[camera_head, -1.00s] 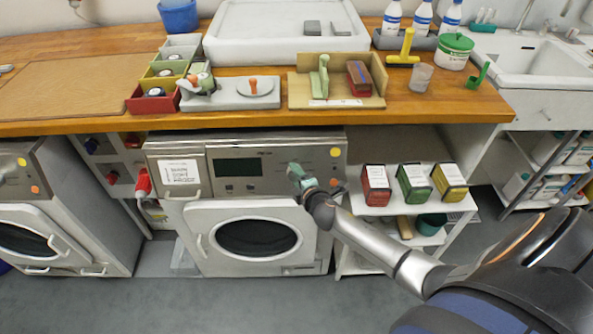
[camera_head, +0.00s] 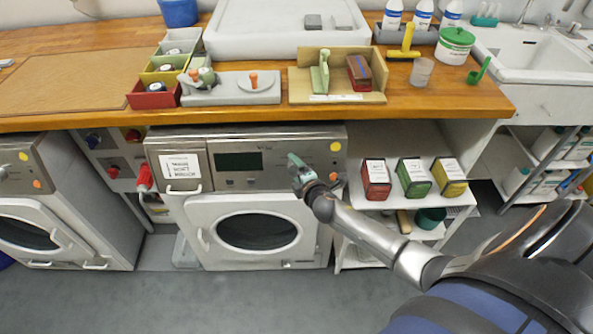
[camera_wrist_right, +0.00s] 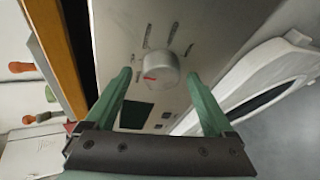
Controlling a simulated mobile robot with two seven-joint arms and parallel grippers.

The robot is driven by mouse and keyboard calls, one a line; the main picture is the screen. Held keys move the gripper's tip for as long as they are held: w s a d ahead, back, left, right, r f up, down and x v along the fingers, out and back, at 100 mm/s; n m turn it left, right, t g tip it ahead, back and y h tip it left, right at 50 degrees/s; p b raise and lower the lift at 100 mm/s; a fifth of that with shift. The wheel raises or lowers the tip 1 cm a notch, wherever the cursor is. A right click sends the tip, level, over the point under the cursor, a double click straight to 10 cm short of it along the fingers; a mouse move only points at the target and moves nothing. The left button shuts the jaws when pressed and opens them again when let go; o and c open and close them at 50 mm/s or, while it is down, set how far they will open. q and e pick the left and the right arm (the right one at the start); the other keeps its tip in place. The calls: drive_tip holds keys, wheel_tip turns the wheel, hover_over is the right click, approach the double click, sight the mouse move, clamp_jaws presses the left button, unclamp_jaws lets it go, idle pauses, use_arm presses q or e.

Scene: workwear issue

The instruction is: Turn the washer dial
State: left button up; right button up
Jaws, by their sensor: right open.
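The front-loading washer (camera_head: 315,222) stands under the wooden counter, with a control panel and a round door. In the right wrist view its dial (camera_wrist_right: 162,70) is a round pale knob with a red mark, ringed by dark printed marks on the panel (camera_wrist_right: 120,45). My right gripper (camera_wrist_right: 160,78) is open, with its green fingers on either side of the dial and the dial ahead between the tips. I cannot tell whether they touch it. In the head view my right gripper (camera_head: 297,166) is at the panel's right part and hides the dial. My left gripper is not in view.
A second washer (camera_head: 28,205) stands at the left. Right of the washer is a low shelf (camera_head: 395,208) with red, green and yellow boxes. The counter (camera_head: 440,105) above holds bins and trays. Grey floor (camera_head: 200,305) in front is clear.

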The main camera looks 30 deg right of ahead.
drive_tip(key=shift+s+a+r, duration=0.1)
drive_tip(key=shift+s+r, duration=0.05)
drive_tip(key=shift+s, duration=0.35)
drive_tip(key=p+v, duration=0.2)
drive_tip(key=v, duration=0.9)
drive_tip(key=shift+s+r, duration=0.2)
drive_tip(key=shift+r, duration=0.05)
